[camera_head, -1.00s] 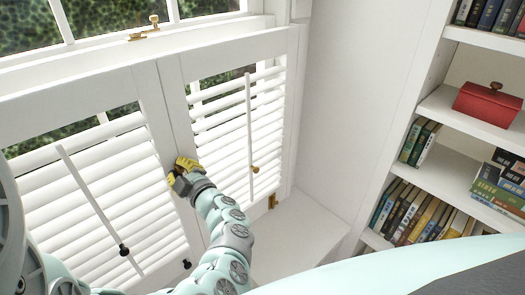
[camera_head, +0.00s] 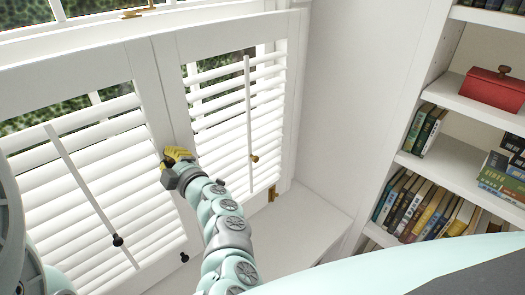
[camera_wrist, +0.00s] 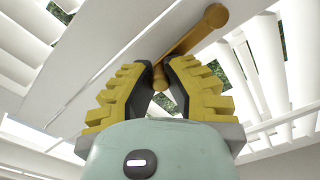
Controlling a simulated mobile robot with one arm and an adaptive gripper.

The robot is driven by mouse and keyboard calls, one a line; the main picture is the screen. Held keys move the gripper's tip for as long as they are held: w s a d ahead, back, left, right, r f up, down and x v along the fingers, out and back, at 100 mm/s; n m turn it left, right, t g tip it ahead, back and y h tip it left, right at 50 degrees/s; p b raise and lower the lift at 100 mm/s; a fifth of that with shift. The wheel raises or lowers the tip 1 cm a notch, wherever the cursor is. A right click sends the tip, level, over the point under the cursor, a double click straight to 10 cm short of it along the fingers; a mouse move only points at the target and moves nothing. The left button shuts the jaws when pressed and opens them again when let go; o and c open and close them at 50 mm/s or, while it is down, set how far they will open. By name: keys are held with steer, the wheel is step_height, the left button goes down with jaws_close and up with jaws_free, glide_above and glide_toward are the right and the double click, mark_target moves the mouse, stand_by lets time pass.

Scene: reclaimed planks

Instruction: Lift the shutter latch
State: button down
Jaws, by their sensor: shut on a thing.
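The white louvred shutters, a left panel (camera_head: 70,185) and a right panel (camera_head: 235,112), meet at a centre stile in the head view. My gripper (camera_head: 176,155) is at that stile, about halfway down. In the wrist view, the brass shutter latch (camera_wrist: 197,40) is a slanting bar with a rounded knob at its upper right end. My gripper (camera_wrist: 163,74) is shut on the lower part of this bar, with its yellow ribbed fingers on either side. In the head view my gripper hides the latch.
Tilt rods with small knobs (camera_head: 118,240) hang in front of the louvres. A white ledge (camera_head: 290,232) lies below. The bookshelf at right holds books (camera_head: 425,210) and a red box (camera_head: 493,88).

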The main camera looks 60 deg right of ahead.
steer(key=shift+a+n+b, duration=0.25)
steer(key=shift+n+b, duration=0.15)
steer(key=shift+b, duration=0.05)
steer(key=shift+w+r, duration=0.1)
steer(key=c, duration=0.9)
jaws_free()
steer(key=shift+a, duration=0.1)
steer(key=v, duration=1.2)
